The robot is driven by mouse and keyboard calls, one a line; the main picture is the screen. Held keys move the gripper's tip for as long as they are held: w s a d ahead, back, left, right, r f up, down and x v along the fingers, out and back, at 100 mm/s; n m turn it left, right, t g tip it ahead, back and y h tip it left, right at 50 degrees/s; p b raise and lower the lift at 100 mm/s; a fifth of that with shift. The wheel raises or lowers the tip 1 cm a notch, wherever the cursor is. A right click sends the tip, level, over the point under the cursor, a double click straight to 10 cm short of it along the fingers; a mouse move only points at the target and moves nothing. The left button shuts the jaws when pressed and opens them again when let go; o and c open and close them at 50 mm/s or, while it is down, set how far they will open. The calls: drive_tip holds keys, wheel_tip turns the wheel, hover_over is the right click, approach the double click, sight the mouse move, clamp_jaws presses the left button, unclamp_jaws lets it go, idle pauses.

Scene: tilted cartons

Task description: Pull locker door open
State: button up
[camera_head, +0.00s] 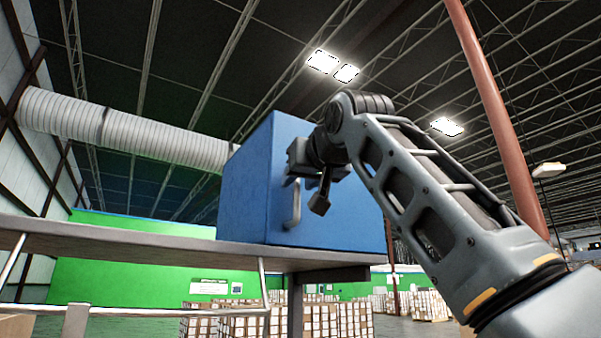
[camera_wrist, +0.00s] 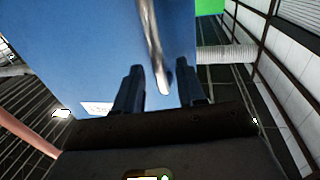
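The blue locker (camera_head: 246,190) stands on a raised grey shelf, its door (camera_head: 335,218) facing right of the camera and looking shut. A grey bar handle (camera_head: 292,208) is fixed near the door's left edge. My gripper (camera_head: 308,182) is in front of the door at the handle's upper part. In the wrist view the two dark fingers of my gripper (camera_wrist: 160,75) are apart, and the metal handle (camera_wrist: 152,40) shows between them against the blue door (camera_wrist: 80,45). I cannot tell whether either finger touches the handle. My arm hides the door's upper right part.
The shelf (camera_head: 130,244) runs under the locker and off to the left, with metal supports below. A reddish pillar (camera_head: 490,95) rises behind my arm. Stacked cartons (camera_head: 340,318) stand far behind on the floor.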

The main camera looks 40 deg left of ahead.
drive_tip(key=shift+w+a, duration=0.15)
drive_tip(key=shift+c, duration=0.2)
clamp_jaws()
idle(0.4)
